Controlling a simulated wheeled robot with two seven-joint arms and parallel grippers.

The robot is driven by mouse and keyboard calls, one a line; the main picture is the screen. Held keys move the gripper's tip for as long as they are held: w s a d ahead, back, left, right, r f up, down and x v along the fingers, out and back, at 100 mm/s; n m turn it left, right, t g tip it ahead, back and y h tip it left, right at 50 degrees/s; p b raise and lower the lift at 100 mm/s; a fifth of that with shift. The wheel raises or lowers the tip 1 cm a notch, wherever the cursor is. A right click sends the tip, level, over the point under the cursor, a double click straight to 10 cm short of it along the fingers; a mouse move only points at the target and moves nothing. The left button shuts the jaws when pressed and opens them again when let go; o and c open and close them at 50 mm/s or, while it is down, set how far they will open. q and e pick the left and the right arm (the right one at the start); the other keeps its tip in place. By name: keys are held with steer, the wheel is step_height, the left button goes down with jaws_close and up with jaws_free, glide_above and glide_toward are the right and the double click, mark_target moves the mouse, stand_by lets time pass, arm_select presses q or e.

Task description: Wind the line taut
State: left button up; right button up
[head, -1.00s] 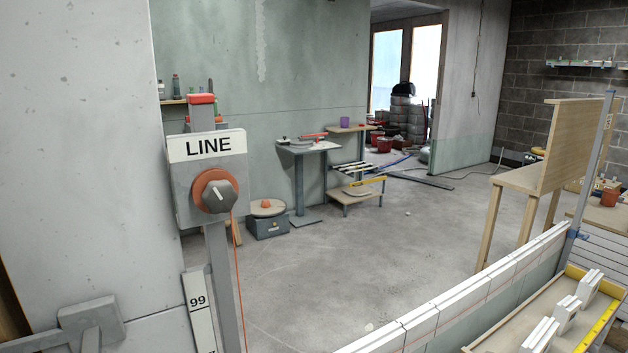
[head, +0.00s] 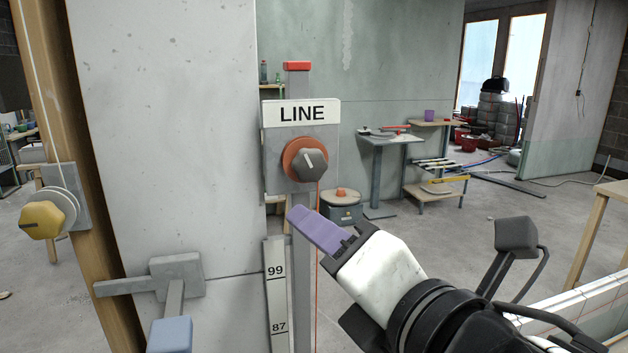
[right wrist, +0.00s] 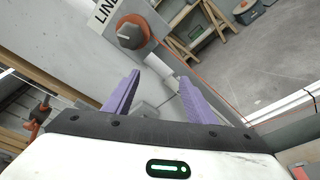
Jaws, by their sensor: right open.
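The LINE reel (head: 304,160) is a grey knob with a white pointer mark on an orange disc, fixed to a grey post under a white LINE label (head: 302,113). An orange line (head: 317,250) runs down from it. My right gripper (head: 302,218) has purple fingers and is just below the knob in the head view, apart from it. In the right wrist view its two fingers (right wrist: 155,90) are spread with nothing between them, and the knob (right wrist: 131,34) lies beyond their tips, up and to the left. My left gripper is not in view.
A numbered scale strip (head: 277,290) stands beside the post. A yellow knob with a pulley (head: 45,218) is on a wooden stud at the left. A grey bracket (head: 172,277) with a blue block projects at lower left. A grey table (head: 388,142) stands behind on open floor.

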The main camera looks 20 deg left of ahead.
mark_target(311, 168)
steer(key=s+d+r+n+t+h, duration=0.25)
steer(key=s+r+n, duration=0.35)
steer(key=n, duration=0.6)
steer(key=shift+t+y, duration=0.25)
steer(key=shift+y, duration=0.1)
steer(key=x, duration=0.7)
steer(key=d+r+x, duration=0.1)
steer(key=x, duration=0.3)
steer(key=shift+w+a, duration=0.1)
steer(key=shift+w, duration=0.3)
steer(key=c, duration=1)
steer(key=shift+c, duration=0.2)
